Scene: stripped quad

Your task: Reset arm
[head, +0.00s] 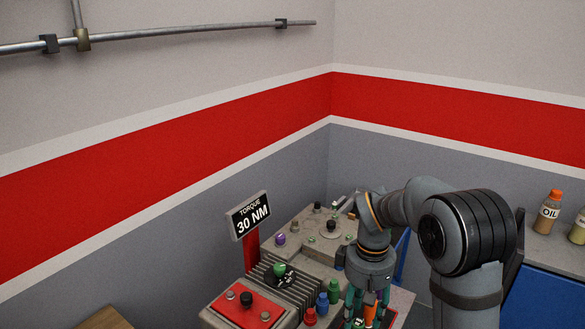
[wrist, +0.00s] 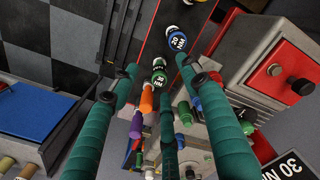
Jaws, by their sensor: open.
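My gripper (head: 367,312) hangs at the end of my arm over the right side of a grey machine (head: 318,262). Its teal fingers are spread apart and open. In the wrist view, an orange-handled item (wrist: 147,103) and a white and green piece with an NM label (wrist: 159,79) lie among the fingers. I cannot tell whether the fingers touch them. A blue-ringed piece with an NM label (wrist: 177,43) is beyond the fingers. The fingertips are partly cut off at the bottom of the head view.
A sign reading "TORQUE 30 NM" (head: 249,216) stands on a red post. A red plate with a black knob (head: 246,299) is at the front left. Red (head: 309,316), blue (head: 322,304) and green (head: 334,289) pieces stand near my gripper. An oil bottle (head: 549,210) stands right.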

